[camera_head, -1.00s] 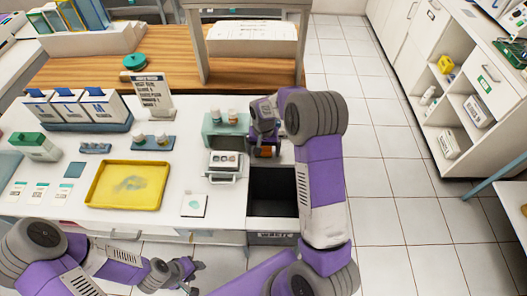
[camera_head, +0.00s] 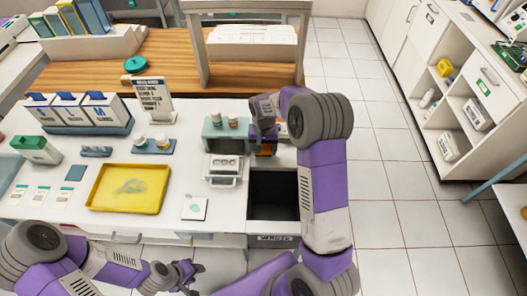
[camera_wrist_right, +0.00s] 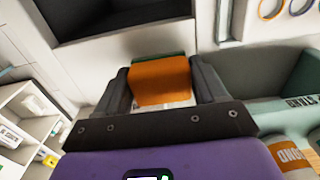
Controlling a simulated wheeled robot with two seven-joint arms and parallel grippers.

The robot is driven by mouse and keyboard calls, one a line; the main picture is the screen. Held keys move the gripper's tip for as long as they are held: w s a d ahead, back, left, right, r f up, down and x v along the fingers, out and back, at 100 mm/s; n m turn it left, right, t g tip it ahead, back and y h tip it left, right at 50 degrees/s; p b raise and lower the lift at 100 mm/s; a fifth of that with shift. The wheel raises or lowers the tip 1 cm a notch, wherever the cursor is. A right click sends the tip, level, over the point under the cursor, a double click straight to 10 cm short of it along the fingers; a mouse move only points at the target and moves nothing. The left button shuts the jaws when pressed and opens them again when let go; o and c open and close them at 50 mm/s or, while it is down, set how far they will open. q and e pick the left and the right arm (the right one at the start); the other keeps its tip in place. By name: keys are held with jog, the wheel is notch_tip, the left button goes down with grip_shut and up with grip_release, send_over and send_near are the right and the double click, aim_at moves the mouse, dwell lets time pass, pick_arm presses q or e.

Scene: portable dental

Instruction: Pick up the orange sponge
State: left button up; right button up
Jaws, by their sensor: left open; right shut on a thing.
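The orange sponge (camera_wrist_right: 160,85), with a green layer along its far edge, sits between the two fingers of my right gripper (camera_wrist_right: 163,80) in the right wrist view. The fingers are shut on it from both sides. In the head view my right gripper (camera_head: 265,147) is at the right end of the white counter, beside the teal holder, behind the dark bin opening. Only a little orange shows there, partly hidden by the gripper. My left gripper (camera_head: 188,277) is open and empty, low in front of the counter.
The dark waste opening (camera_head: 273,195) lies in front of my right gripper. A teal holder (camera_head: 213,135) with small jars and a white device (camera_head: 223,168) stand to its left. A yellow tray (camera_head: 100,196) is further left. The floor at right is clear.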

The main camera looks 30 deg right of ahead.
aim_at(264, 147)
notch_tip(264, 147, up, 15)
jog(key=p, duration=0.3)
